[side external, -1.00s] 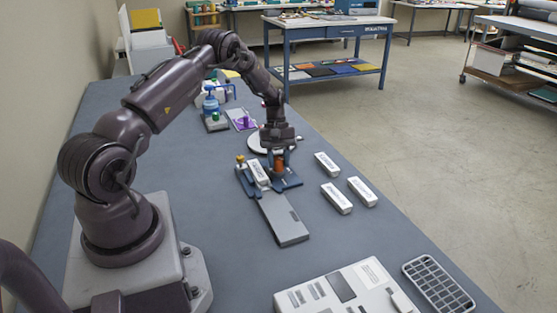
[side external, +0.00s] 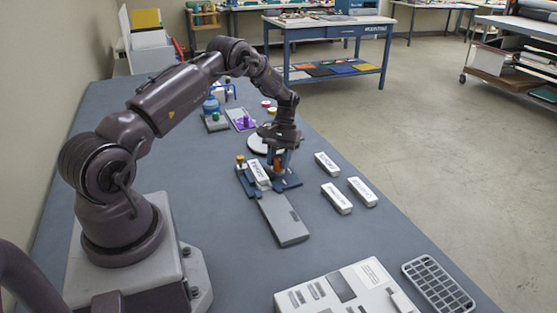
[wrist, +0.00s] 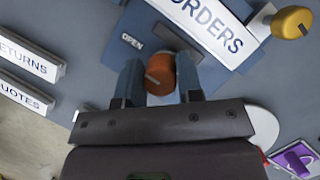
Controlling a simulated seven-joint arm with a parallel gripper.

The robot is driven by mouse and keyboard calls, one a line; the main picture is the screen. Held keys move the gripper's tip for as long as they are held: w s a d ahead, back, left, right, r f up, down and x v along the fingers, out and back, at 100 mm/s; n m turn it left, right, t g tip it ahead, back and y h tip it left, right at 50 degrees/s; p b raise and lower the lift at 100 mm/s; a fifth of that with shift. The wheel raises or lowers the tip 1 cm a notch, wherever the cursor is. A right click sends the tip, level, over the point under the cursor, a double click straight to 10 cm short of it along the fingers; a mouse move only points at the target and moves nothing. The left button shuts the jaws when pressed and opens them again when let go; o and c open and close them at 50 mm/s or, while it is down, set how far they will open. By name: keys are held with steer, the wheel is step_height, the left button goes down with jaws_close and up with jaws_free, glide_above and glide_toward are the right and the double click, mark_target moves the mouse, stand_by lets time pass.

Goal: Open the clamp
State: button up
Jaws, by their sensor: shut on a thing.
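The clamp is a blue fixture (side external: 247,184) on the bench, holding a white labelled block (side external: 258,172) that reads "ORDERS" in the wrist view (wrist: 205,22). An orange knob (wrist: 160,74) with a pale line on top sits on the fixture, near a printed "OPEN" mark (wrist: 132,41). A yellow knob (wrist: 292,22) stands at the other side of the block and also shows in the side view (side external: 240,159). My gripper (wrist: 161,80) is shut on the orange knob, one finger on each side. The knob's lower part is hidden in the wrist view.
A grey plate (side external: 284,218) extends toward the front from the fixture. Several white labelled blocks (side external: 336,198) lie to the right. A white disc (side external: 258,143) and a purple-knobbed piece (side external: 243,122) are behind. A white device (side external: 350,290) stands at the front.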

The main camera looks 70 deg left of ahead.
steer(key=shift+a, duration=0.1)
steer(key=o, duration=0.9)
steer(key=v, duration=1.3)
steer(key=shift+s, duration=0.1)
